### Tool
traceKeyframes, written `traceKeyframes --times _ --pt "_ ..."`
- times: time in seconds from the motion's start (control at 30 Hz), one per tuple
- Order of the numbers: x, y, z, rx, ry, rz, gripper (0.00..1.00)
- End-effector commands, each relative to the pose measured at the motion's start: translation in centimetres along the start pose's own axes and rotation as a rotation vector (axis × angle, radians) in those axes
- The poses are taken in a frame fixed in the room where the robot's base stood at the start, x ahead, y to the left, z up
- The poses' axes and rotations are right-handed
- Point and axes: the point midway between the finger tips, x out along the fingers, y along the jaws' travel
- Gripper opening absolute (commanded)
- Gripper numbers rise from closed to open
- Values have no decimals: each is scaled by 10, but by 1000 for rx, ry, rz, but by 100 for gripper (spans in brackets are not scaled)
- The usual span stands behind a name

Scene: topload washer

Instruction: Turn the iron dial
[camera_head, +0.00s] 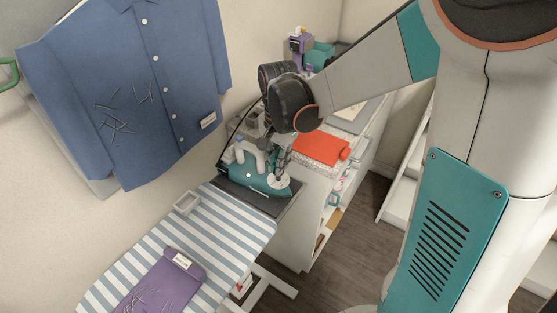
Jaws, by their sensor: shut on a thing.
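The iron (243,178), with a teal body and a pale grey handle, rests on a dark pad at the far end of the striped ironing board (208,237). Its dial (279,182) looks like a round white disc on the right side of the iron. My gripper (279,171) points down from above, with its fingertips at the dial. The fingers are small and partly blend with the iron, and they look shut on the dial. The dial's markings are too small to read.
A blue shirt (130,80) hangs on the left wall. A purple folded cloth (168,287) and a small grey tray (187,203) lie on the board. Wooden floor (345,225) is open to the right.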

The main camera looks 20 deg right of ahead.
Motion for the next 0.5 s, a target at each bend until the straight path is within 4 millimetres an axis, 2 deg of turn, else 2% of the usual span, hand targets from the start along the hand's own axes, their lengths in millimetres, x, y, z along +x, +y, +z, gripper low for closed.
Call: traceKeyframes --times 0.5 --pt "-1 -1 0 487 0 -1 0"
